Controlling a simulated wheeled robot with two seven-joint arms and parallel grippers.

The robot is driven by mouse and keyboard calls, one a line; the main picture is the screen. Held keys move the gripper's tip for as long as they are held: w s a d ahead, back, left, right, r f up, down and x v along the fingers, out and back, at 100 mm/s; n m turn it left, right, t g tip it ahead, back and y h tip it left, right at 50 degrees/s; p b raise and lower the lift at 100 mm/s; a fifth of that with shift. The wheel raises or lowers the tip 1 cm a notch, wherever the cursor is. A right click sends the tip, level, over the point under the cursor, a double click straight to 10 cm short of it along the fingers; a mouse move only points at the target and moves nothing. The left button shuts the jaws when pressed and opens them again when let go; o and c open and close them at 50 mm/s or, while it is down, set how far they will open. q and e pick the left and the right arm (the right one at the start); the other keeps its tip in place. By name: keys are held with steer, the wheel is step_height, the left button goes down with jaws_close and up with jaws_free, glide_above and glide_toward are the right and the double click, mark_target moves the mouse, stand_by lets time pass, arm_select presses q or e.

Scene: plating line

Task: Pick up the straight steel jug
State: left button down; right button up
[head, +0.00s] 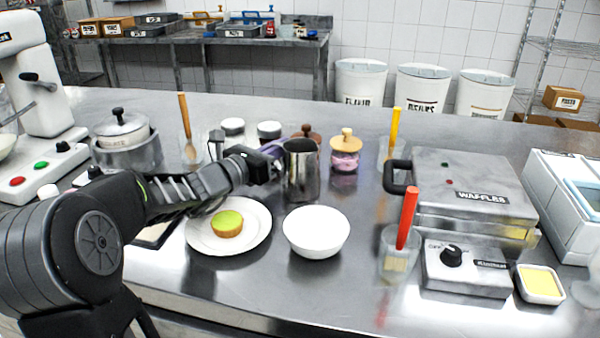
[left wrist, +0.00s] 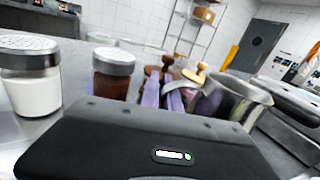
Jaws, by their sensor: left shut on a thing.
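The straight steel jug (head: 302,172) is upright over the middle of the counter, behind the white bowl. Whether its base touches the counter is hard to tell. My left gripper (head: 276,154) reaches it from the left and is shut on its left side, apparently at the handle. The gripper covers that part of the jug. In the left wrist view the jug (left wrist: 240,100) is at the right, tilted in the picture, beside the purple fingers of my left gripper (left wrist: 172,98). My right gripper is not in view.
A white bowl (head: 316,232) and a plate (head: 256,246) with a green-topped tart (head: 228,223) stand in front. A pink jar (head: 345,160) with a wooden lid is close behind right. The waffle iron (head: 465,190) stands at the right, a glass with a red-handled tool (head: 408,217) before it.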

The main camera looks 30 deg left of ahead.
arm_select(q)
steer(key=shift+r, duration=0.3)
stand_by(0.4)
step_height(320, 180, up, 10)
steer(key=p, duration=0.2)
steer(key=shift+f, duration=0.2)
stand_by(0.5)
stand_by(0.9)
